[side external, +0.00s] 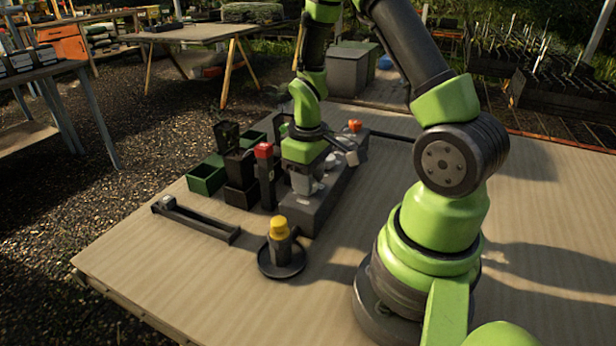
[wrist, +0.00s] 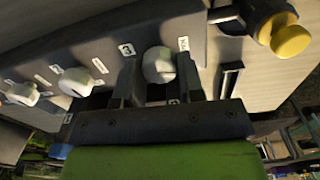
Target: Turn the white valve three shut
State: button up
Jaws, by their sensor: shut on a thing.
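A row of white valve knobs sits on a long grey block (side external: 325,205), whose face also fills much of the wrist view (wrist: 75,38). My gripper (side external: 304,186) points down at the near end of this row. In the wrist view, my gripper (wrist: 158,68) has one finger on each side of a round white valve (wrist: 157,60) and is shut on it. A small label beside this knob may read 3, but it is too blurred to be sure. Two other white knobs (wrist: 75,81) (wrist: 22,94) stand apart from the fingers, to the left.
A yellow-capped post on a round black base (side external: 281,258) stands near the block's front end. A red-topped dark post (side external: 265,180), green bins (side external: 206,176) and a dark slotted bar (side external: 196,219) are to the left. The table's front is mostly clear.

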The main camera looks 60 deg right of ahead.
jog(key=m, duration=1.1)
jog(key=shift+s, duration=0.1)
jog(key=shift+m, duration=1.9)
jog(key=o, duration=0.9)
notch_tip(320, 180, up, 10)
jog(key=shift+f, duration=0.1)
